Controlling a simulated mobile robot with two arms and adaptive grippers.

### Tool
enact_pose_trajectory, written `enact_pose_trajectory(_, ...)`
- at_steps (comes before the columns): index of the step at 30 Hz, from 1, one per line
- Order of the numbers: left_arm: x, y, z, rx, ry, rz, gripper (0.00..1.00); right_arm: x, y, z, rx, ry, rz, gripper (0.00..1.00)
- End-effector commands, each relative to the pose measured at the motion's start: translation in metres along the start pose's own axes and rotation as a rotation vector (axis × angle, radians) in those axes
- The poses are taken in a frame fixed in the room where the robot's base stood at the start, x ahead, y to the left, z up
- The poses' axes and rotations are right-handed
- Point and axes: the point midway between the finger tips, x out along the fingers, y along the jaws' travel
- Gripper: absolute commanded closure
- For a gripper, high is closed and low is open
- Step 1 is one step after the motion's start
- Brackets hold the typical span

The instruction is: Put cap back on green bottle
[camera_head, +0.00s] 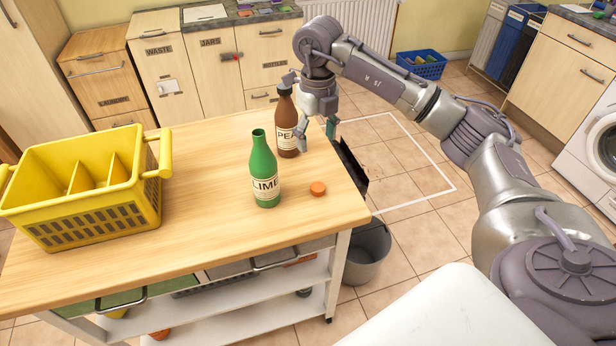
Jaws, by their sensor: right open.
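A green bottle (264,172) with a "LIME" label stands upright on the wooden tabletop, its mouth uncovered. An orange cap (318,188) lies on the table just to the right of the green bottle. A brown bottle (287,128) with a "PEA..." label stands upright behind and to the right of the green one. My right gripper (296,112) is open at the brown bottle, pointing down, with fingers on either side of its upper part. Whether they touch it is not clear. My left gripper is out of view.
A yellow divided crate (66,212) stands on the left of the table (215,225). The front middle of the table is clear. A grey bin (366,254) stands on the floor beside the table's right end. A blue basket (420,66) sits on the floor farther back.

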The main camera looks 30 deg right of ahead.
Motion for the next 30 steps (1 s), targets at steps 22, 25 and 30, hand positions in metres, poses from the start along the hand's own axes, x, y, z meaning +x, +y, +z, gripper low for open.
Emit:
enact_pose_trajectory(22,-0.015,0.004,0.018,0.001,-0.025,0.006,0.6,0.074,0.001,-0.001,-0.001,0.004,0.003,0.34)
enact_pose_trajectory(25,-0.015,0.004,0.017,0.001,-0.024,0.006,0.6,0.083,0.001,-0.001,-0.001,0.001,0.002,0.34)
enact_pose_trajectory(30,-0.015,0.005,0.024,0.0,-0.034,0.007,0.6,0.087,0.001,-0.001,-0.002,-0.001,0.002,0.34)
